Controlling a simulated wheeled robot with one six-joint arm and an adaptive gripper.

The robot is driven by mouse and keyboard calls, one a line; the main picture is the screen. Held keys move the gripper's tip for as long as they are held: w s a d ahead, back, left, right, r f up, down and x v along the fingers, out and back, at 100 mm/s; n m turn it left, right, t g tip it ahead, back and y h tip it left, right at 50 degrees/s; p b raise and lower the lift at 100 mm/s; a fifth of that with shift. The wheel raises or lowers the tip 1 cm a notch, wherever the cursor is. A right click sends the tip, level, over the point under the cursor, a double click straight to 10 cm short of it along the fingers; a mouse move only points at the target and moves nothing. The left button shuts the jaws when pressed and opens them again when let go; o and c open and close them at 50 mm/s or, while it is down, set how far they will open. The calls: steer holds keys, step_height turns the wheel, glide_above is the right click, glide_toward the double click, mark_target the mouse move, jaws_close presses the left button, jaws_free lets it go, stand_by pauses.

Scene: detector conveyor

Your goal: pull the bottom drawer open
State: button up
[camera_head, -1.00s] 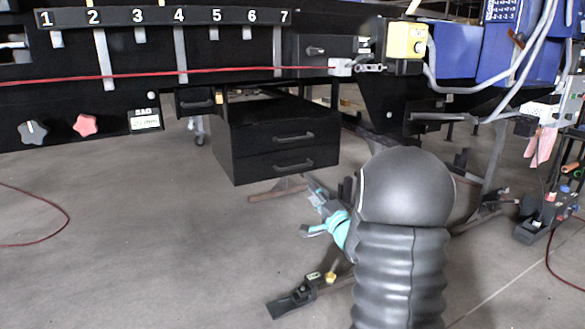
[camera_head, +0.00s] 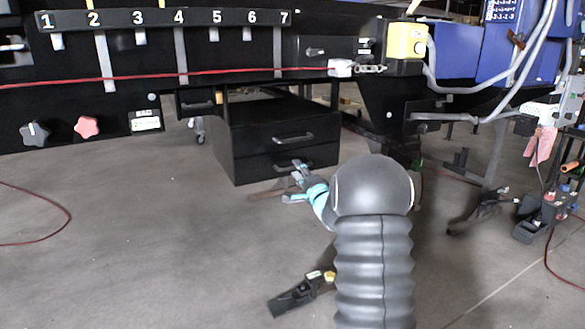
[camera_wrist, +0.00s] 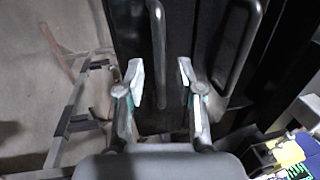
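The black drawer unit (camera_head: 238,155) hangs under the conveyor in the head view. Its bottom drawer (camera_head: 258,168) looks shut, flush with the top drawer (camera_head: 255,142). The bottom drawer's handle (camera_head: 280,166) is a dark bar, partly hidden by my gripper (camera_head: 298,174) in front of it. In the wrist view the bottom handle (camera_wrist: 158,45) runs lengthwise towards the space between the fingers. My gripper (camera_wrist: 159,78) is open there, one finger on each side of the handle's line. I cannot tell whether the fingers touch it. The top drawer's handle (camera_wrist: 243,45) lies to the right.
The conveyor frame (camera_head: 240,50) with a red cable overhangs the drawers. A black foot (camera_head: 295,298) lies on the floor near my arm. Metal legs and a box of fittings (camera_head: 545,210) stand at the right.

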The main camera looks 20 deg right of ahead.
steer(key=shift+w+r, duration=0.2)
steer(key=shift+w, duration=0.85)
